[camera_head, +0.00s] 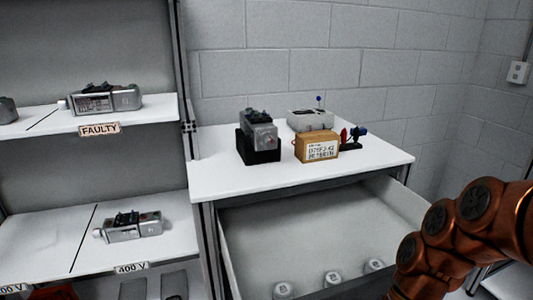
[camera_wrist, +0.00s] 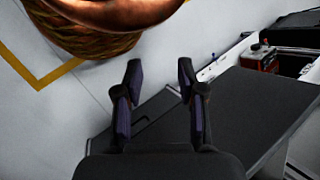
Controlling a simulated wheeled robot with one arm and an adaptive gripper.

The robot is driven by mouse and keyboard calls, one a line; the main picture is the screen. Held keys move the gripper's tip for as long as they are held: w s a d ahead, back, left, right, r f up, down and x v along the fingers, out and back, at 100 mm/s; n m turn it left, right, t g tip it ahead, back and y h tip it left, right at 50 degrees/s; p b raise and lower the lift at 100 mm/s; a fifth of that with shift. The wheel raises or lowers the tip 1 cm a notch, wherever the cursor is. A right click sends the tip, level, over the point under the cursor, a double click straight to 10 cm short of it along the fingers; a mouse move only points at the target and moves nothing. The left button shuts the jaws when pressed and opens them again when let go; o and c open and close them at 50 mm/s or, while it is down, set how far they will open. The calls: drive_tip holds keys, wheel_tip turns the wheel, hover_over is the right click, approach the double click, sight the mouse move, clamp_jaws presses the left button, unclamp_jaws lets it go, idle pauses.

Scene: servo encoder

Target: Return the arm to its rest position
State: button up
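My arm (camera_head: 465,235) shows in copper colour at the lower right of the head view, beside the open drawer. My gripper (camera_wrist: 158,80) shows in the wrist view with its two dark fingers apart and nothing between them. The gripper itself is not clearly visible in the head view. A copper-coloured rounded part, likely my own body, fills the top left of the wrist view.
A white-topped bench (camera_head: 245,180) holds a servo in a black stand (camera_head: 260,145), a cardboard box (camera_head: 317,144) and a grey device (camera_head: 310,118). Its drawer (camera_head: 320,235) is open, with several pale items inside. Shelves (camera_head: 150,107) with servos stand left.

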drive_tip(key=shift+s+d+f+t+h, duration=0.6)
drive_tip(key=shift+s+d+h, duration=0.3)
drive_tip(key=shift+s+h, duration=1.7)
drive_tip(key=s+p+v, duration=0.2)
drive_tip(key=p+v, duration=0.8)
drive_tip(key=s+r+p+v, duration=0.1)
drive_tip(key=s+p+v, duration=0.1)
drive_tip(key=p+v, duration=0.8)
drive_tip(key=shift+s+r+n+t+p, duration=0.35)
drive_tip(key=shift+s+r, duration=0.2)
drive_tip(key=shift+r, duration=0.2)
